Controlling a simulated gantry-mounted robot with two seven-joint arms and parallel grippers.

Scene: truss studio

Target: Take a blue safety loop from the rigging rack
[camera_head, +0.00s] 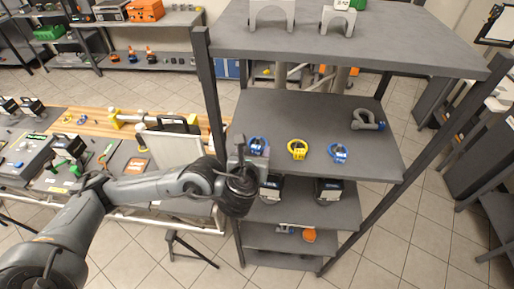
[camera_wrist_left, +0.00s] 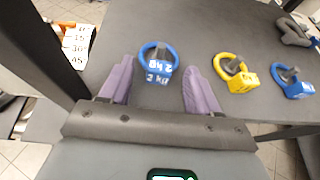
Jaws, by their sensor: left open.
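The rigging rack (camera_head: 330,105) is a dark grey shelf unit. On its second shelf stand a blue safety loop (camera_head: 257,144) at the left, a yellow loop (camera_head: 298,149) and a second blue loop (camera_head: 339,153) to the right. My left gripper (camera_head: 250,158) is at the shelf's front left edge by the left blue loop. In the left wrist view, that blue loop (camera_wrist_left: 158,62), marked 2 kg, sits between the open fingertips of the gripper (camera_wrist_left: 157,78), with gaps on both sides. The yellow loop (camera_wrist_left: 235,75) and other blue loop (camera_wrist_left: 292,85) are right of the fingers.
A grey shackle (camera_head: 369,120) lies at the back right of the shelf. Black devices (camera_head: 328,190) stand on the shelf below. A rack post (camera_head: 210,90) rises left of my gripper. A workbench (camera_head: 80,122) with tools is at the left. The shelf's middle is clear.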

